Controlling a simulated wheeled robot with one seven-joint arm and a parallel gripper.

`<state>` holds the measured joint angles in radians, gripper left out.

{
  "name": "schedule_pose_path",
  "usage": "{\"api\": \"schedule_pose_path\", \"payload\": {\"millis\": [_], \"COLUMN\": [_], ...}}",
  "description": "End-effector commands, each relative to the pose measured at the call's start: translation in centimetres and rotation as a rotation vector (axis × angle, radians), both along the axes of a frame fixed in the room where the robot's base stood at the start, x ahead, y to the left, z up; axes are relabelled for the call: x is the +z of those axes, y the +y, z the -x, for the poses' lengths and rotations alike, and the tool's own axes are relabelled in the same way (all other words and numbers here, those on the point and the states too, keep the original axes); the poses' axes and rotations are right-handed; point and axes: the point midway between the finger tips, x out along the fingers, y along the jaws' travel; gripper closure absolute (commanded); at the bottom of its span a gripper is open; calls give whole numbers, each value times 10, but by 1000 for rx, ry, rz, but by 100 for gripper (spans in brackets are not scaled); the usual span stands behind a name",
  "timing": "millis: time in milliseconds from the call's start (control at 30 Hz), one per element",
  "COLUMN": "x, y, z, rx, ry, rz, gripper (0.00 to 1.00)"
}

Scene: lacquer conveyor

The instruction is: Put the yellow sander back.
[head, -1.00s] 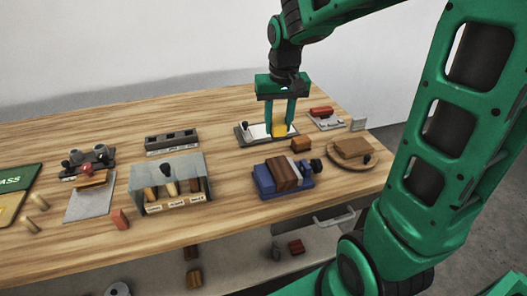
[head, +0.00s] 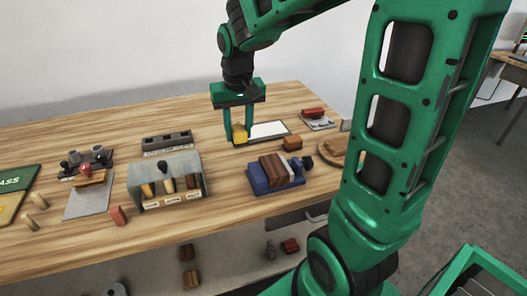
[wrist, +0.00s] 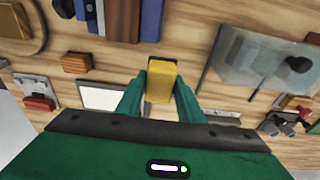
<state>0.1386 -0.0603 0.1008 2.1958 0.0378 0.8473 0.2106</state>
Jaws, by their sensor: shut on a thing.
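My gripper (head: 239,134) is shut on the yellow sander (head: 240,140), a small yellow block, at the left end of the white-topped plate (head: 268,130). In the wrist view the yellow sander (wrist: 160,85) sits between both green fingertips, with the white plate (wrist: 98,96) beside it on the left. Whether the sander touches the bench or hangs just above it I cannot tell. The gripper hides the plate's left end in the head view.
A blue vise (head: 258,182) holding wood stands in front of the gripper. A small wooden block (head: 292,143), a red-topped sander (head: 314,112) on a stand and a round board (head: 330,153) lie to the right. A slotted rack (head: 167,142) and a clear bin (head: 150,180) stand left.

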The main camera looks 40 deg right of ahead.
Motion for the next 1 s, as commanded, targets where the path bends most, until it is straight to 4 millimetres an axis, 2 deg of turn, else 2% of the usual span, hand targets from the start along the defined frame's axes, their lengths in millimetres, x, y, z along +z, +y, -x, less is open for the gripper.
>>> {"api": "schedule_pose_path", "payload": {"millis": [167, 600, 833, 1000], "x": [-12, -62, -72, -95], "y": [-20, -100, -113, -113], "z": [-4, -24, -27, -27], "rx": [-5, -5, -2, -2], "ry": [3, 3, 2, 3], "rz": [-1, -1, -1, -1], "gripper": [87, 87, 87, 87]}}
